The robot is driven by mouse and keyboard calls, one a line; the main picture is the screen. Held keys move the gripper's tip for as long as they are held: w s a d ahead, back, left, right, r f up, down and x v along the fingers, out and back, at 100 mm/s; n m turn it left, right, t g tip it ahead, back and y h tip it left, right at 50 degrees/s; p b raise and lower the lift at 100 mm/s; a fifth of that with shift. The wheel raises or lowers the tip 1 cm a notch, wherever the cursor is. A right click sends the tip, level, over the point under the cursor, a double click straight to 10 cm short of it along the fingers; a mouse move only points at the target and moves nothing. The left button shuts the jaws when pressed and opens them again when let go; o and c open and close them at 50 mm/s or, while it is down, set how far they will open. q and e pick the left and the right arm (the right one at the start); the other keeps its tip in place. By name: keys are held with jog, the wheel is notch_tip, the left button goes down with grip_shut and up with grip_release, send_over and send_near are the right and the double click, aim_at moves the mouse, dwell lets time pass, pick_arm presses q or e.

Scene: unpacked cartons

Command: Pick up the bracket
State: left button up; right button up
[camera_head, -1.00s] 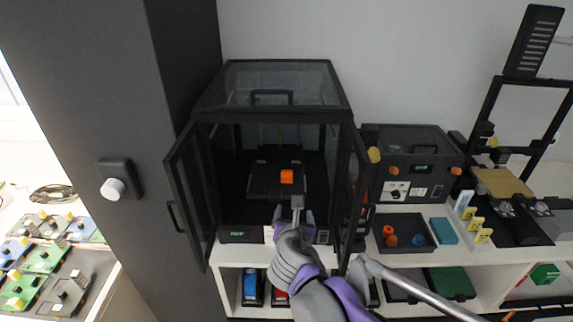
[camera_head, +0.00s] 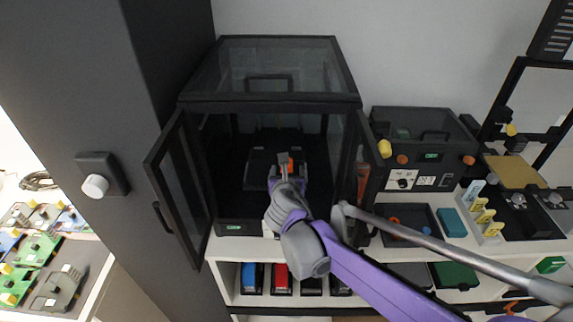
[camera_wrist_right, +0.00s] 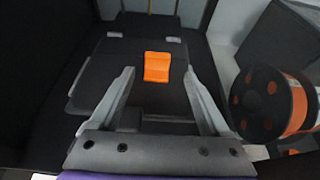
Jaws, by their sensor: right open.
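The orange bracket (camera_wrist_right: 157,67) lies on the dark print bed (camera_wrist_right: 117,75) inside the black 3D printer enclosure. In the head view only a small part of the bracket (camera_head: 291,165) shows; my right gripper covers the rest. My right gripper (camera_head: 283,160) reaches through the open front of the enclosure. In the right wrist view its two fingers (camera_wrist_right: 160,75) are spread wide and empty. The bracket lies beyond the fingers, roughly between their lines, and appears apart from them. My left gripper is in neither view.
The enclosure's left door (camera_head: 180,185) and right door (camera_head: 370,180) stand open on both sides of my right arm. An orange and black spool (camera_wrist_right: 270,103) is close on the right in the wrist view. A dark tray (camera_head: 405,222) stands right of the enclosure.

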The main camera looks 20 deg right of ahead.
jog(key=x, duration=0.4)
jog(key=shift+w+a, duration=0.15)
jog(key=shift+a, duration=0.05)
jog(key=shift+c, duration=0.4)
grip_shut()
